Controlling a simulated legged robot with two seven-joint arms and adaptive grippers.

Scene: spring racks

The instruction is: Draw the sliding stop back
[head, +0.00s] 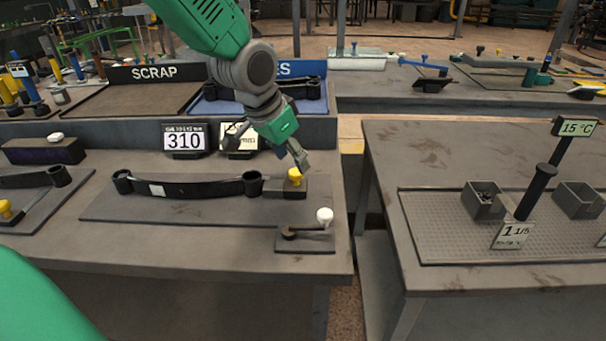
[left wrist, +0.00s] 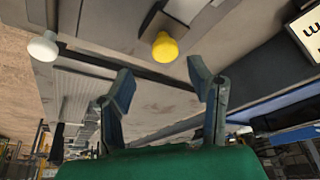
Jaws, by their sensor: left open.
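The sliding stop (head: 318,187) is a dark block with a yellow knob (head: 295,177), at the right end of a black leaf spring (head: 195,189) on the grey bench plate. The yellow knob also shows in the left wrist view (left wrist: 164,47), ahead of and roughly between the fingertips. My left gripper (head: 270,152) is open and empty, just above and behind the knob. In the left wrist view its two fingers (left wrist: 161,78) are spread wide, apart from the knob. My right gripper is not in view.
A lever with a white ball (head: 325,215) stands just in front of the stop, also in the left wrist view (left wrist: 43,47). A display reading 310 (head: 185,138) and the scrap tray (head: 110,100) lie behind. A gap separates the right table (head: 390,150).

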